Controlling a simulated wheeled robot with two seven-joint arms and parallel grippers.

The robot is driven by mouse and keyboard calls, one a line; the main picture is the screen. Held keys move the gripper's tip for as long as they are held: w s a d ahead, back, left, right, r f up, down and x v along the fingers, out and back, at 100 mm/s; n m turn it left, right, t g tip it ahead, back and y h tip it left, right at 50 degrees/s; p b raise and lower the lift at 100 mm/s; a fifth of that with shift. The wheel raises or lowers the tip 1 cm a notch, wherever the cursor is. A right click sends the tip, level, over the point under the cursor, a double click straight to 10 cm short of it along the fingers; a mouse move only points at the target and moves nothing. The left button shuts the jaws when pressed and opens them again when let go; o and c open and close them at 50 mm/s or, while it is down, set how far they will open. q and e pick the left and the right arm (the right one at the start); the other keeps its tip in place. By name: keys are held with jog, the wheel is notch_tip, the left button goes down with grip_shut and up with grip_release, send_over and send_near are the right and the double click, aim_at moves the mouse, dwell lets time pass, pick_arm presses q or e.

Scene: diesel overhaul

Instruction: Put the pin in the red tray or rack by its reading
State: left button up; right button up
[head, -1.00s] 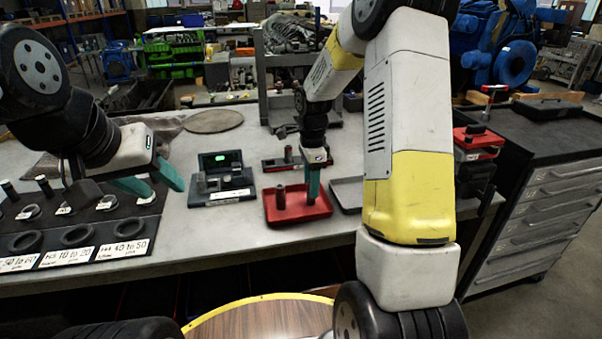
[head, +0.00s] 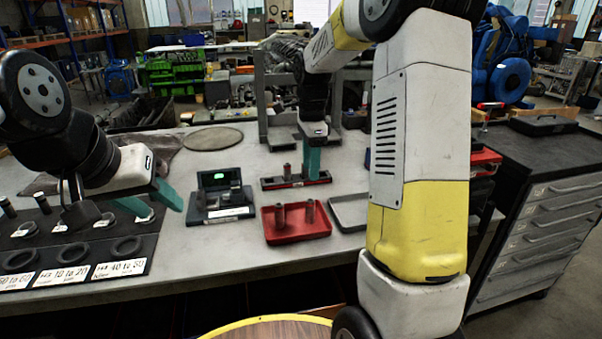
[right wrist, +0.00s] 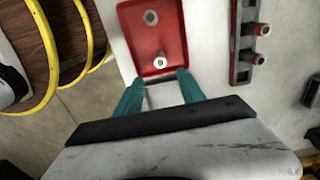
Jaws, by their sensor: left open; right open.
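The red tray (head: 297,237) lies on the bench. Two grey pins stand upright in it, a left one (head: 280,216) and a right one (head: 310,211). In the right wrist view the red tray (right wrist: 141,42) shows both pins from above, the nearer one (right wrist: 160,62) just beyond my fingertips. My right gripper (head: 312,172) is open and empty, above and apart from the pins. The red rack (head: 270,184) lies behind the tray and holds an upright pin (head: 287,172); my right fingers partly cover it. My left gripper (head: 166,209) is open and empty over the left bench.
A gauge with a green display (head: 222,196) stands left of the tray. A grey tray (head: 349,226) lies right of it. A black board with rings and reading labels (head: 62,277) covers the left bench. A drawer cabinet (head: 545,215) stands at right.

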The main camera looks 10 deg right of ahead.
jog(key=s+a+r+n+t+y, duration=0.1)
jog(key=s+r+n+t, duration=0.2)
jog(key=s+r+n, duration=0.75)
jog(key=s+a+f+n+t+y, duration=0.1)
jog(key=s+n+t, duration=0.2)
jog(key=s+n, duration=0.4)
jog(key=shift+s+a+f, duration=0.2)
jog(key=shift+s+a, duration=0.15)
jog(key=shift+s, duration=3.05)
jog(key=shift+n, duration=0.25)
